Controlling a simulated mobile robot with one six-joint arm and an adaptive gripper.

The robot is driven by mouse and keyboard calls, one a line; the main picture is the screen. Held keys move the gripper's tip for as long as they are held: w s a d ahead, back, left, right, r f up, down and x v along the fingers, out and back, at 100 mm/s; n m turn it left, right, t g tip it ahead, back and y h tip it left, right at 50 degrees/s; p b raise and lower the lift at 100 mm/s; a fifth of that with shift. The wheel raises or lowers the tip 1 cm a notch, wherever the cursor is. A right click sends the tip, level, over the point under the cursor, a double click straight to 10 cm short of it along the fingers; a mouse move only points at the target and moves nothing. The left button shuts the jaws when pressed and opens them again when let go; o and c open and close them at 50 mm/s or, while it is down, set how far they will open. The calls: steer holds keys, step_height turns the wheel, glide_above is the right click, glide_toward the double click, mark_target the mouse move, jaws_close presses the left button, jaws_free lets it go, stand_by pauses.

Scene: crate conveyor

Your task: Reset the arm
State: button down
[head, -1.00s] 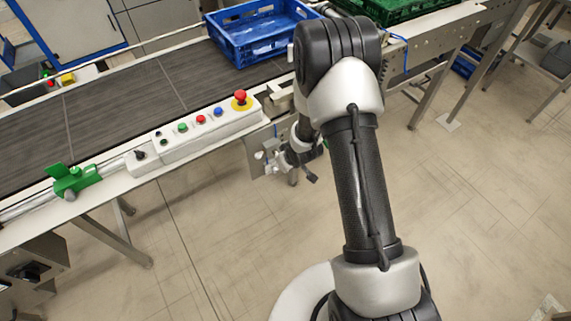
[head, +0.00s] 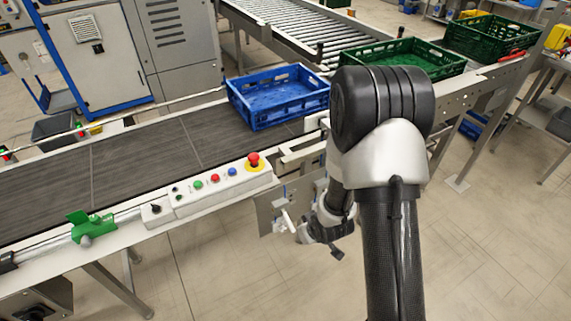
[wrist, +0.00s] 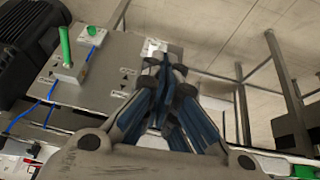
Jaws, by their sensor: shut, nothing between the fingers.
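My gripper (head: 290,222) is at the near side of the conveyor in the head view, low beside a grey metal panel (head: 267,215) and partly hidden by my arm. In the wrist view my gripper (wrist: 165,65) shows its blue-grey fingers drawn together with nothing between them. The grey panel (wrist: 125,58) fills the space behind the fingertips, with a green lever (wrist: 65,46) and a green knob (wrist: 92,30) on it. I cannot tell whether the fingertips touch the panel.
A blue crate (head: 262,122) sits on the dark conveyor belt (head: 130,160). The control box (head: 222,190) has several buttons and a red emergency stop (head: 254,160). Green crates (head: 385,75) (head: 490,38) stand farther back. The floor (head: 240,285) in front is clear.

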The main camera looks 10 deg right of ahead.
steer(key=s+d+r+m+h, duration=0.1)
steer(key=s+r, duration=0.2)
steer(key=r, duration=0.8)
steer(key=s+r+m+h, duration=0.1)
steer(key=s+r, duration=0.2)
steer(key=r, duration=0.9)
steer(key=s+a+r, duration=0.1)
steer(key=s+r, duration=0.4)
steer(key=s, duration=0.3)
steer(key=s+a+r+m+g+y, duration=0.1)
steer(key=s+r, duration=0.3)
steer(key=s, duration=0.5)
steer(key=shift+a+r, duration=0.35)
steer(key=shift+r, duration=0.05)
steer(key=shift+w, duration=0.1)
